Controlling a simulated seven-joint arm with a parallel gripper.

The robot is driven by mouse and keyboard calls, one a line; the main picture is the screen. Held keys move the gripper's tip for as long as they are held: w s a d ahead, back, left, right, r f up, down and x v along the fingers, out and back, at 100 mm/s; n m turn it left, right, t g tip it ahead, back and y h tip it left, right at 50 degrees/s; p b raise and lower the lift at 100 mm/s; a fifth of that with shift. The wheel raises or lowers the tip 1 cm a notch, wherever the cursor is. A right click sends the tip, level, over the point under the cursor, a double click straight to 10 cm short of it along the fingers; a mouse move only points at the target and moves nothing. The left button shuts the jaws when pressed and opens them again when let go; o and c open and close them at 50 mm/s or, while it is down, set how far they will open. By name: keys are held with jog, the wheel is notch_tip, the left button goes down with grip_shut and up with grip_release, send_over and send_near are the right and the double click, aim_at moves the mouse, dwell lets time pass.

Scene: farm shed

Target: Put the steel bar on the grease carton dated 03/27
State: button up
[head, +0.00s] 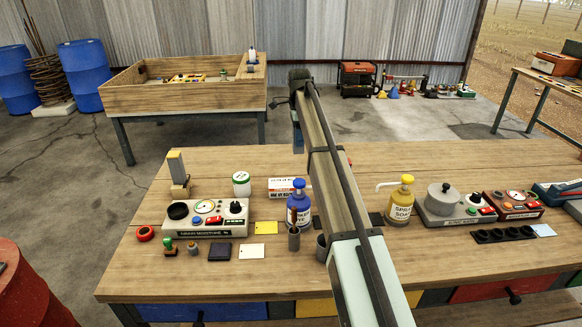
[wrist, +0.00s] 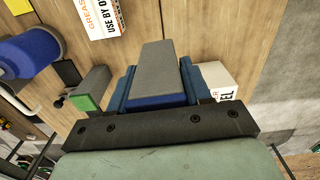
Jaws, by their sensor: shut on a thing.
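My gripper (wrist: 157,82) is shut on the steel bar (wrist: 158,58), a plain grey block between its two blue fingers in the wrist view. In the head view the gripper (head: 298,140) is above the far part of the bench, and the arm hides much of it; I cannot make out the bar there. A white grease carton (wrist: 103,16) with orange and black print lies at the top of the wrist view. Its use-by line starts with 0 and is cut off. A white carton (head: 283,187) shows on the bench in the head view, its print too small to read.
Another white carton (wrist: 218,76), lettering partly hidden, is right of the bar. A blue bottle (head: 299,207) and a yellow pump bottle (head: 400,202) flank the arm. A grain moisture meter (head: 205,220) and white jar (head: 241,183) stand left.

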jog(key=s+a+r, duration=0.4)
jog(key=s+a, duration=0.2)
jog(key=s, duration=0.3)
send_over(282, 183)
jog(key=shift+m, duration=0.3)
jog(key=shift+f, duration=5.1)
jog(key=shift+f, duration=0.1)
jog(key=o, duration=1.3)
jog(key=shift+c, duration=0.2)
notch_tip(282, 183, up, 12)
